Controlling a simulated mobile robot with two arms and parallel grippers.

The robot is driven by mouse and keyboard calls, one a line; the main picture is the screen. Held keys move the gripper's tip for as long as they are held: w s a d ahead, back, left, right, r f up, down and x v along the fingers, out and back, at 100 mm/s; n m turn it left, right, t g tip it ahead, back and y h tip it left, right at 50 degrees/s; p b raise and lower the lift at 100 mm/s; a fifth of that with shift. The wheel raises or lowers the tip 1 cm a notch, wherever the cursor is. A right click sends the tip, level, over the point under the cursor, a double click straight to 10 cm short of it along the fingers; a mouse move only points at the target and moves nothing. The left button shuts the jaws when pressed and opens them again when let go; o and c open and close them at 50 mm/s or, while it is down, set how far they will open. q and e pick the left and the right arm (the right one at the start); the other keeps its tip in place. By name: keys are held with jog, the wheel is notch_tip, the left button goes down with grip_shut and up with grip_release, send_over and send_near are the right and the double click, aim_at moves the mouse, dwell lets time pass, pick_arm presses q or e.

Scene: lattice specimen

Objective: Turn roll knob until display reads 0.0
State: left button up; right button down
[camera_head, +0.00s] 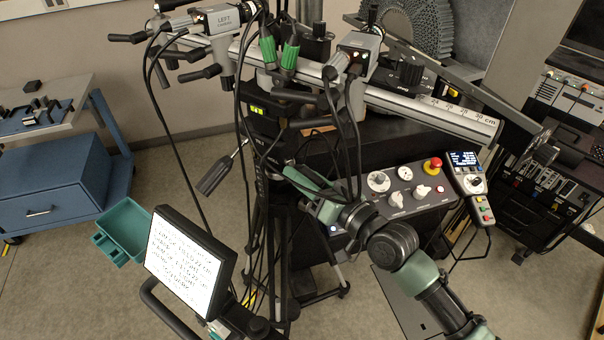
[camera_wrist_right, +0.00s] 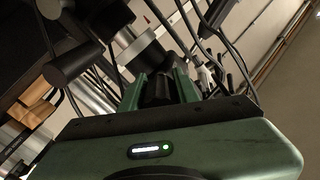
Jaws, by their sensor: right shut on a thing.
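A small display (camera_head: 256,110) with lit yellow-green digits sits on the black tripod head below the rail; its digits are too small to read. My right gripper (camera_head: 287,172) reaches in from the lower right to the tripod head just below this display. In the right wrist view its two green fingers (camera_wrist_right: 160,88) are shut on a dark, rounded knob (camera_wrist_right: 157,86) between them. I take this for the roll knob; its label is not readable, and in the head view the fingers and cables mostly hide it. My left gripper is not in view.
A metal rail (camera_head: 440,108) with cameras crosses above, and black cables (camera_head: 240,120) hang close around my right gripper. A grey control box (camera_head: 405,190) with a red button stands to the right. A tilted screen (camera_head: 185,262) and teal bin (camera_head: 125,228) are at lower left.

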dwell(0.3)
jog(key=c, duration=1)
grip_release()
jog(key=shift+c, duration=0.2)
jog(key=shift+s+d+f, duration=0.15)
jog(key=shift+s+d, duration=0.2)
jog(key=shift+d, duration=0.05)
jog(key=b+v, duration=0.2)
jog(key=v, duration=0.4)
jog(key=shift+s+d, duration=0.25)
jog(key=shift+s, duration=0.05)
